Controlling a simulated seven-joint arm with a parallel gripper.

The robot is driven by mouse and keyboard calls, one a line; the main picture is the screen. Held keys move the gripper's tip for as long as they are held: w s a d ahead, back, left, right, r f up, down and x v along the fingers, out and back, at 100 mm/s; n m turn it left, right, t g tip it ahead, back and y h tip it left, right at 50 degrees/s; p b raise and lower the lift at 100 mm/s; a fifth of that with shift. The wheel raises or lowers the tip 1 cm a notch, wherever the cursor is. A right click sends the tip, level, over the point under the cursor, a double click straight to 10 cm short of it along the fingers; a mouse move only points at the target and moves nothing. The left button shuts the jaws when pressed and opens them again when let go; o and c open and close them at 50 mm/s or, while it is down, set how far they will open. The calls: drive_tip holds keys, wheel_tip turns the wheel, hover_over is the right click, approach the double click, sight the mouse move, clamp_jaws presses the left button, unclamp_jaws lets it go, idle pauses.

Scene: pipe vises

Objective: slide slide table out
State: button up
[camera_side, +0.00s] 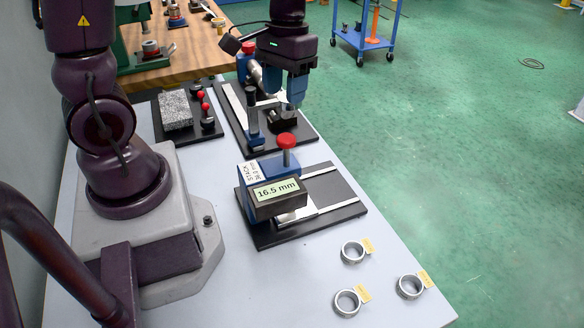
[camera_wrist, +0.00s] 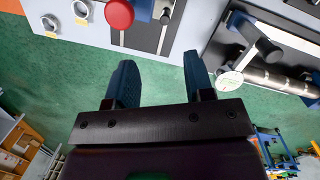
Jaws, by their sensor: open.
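My gripper (camera_side: 283,92) is open and empty over the far black-based fixture (camera_side: 305,135) in the side view. Its two blue fingers are spread in the wrist view (camera_wrist: 158,62), with green floor between them. The nearer fixture (camera_side: 262,236) has a blue body, a red knob (camera_side: 287,141) and a "16.5 mm" display (camera_side: 276,190). A pale slide plate (camera_side: 298,216) lies low beside the display, partly hidden by it, with light rails running right. The far fixture has a rail, a dark block (camera_side: 283,116) and a grey cylinder partly hidden behind my gripper.
Three metal rings (camera_side: 353,252) with yellow tags lie on the near right of the pale table (camera_side: 215,285). A granite block (camera_side: 175,110) and red-knobbed posts (camera_side: 205,107) stand left of the far fixture. A blue cart (camera_side: 365,40) stands on the floor beyond.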

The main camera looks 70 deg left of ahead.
drive_tip(key=w+a+f+n+g+h, duration=0.25)
drive_tip(key=w+f+n, duration=0.2)
drive_tip(key=f, duration=0.35)
drive_tip(key=shift+y, duration=0.25)
drive_tip(key=x, duration=1.2)
drive_tip(key=shift+w+a+f, duration=0.2)
drive_tip(key=shift+a+f, duration=0.05)
drive_tip(key=shift+f, duration=0.1)
drive_tip(key=shift+c, duration=0.4)
clamp_jaws()
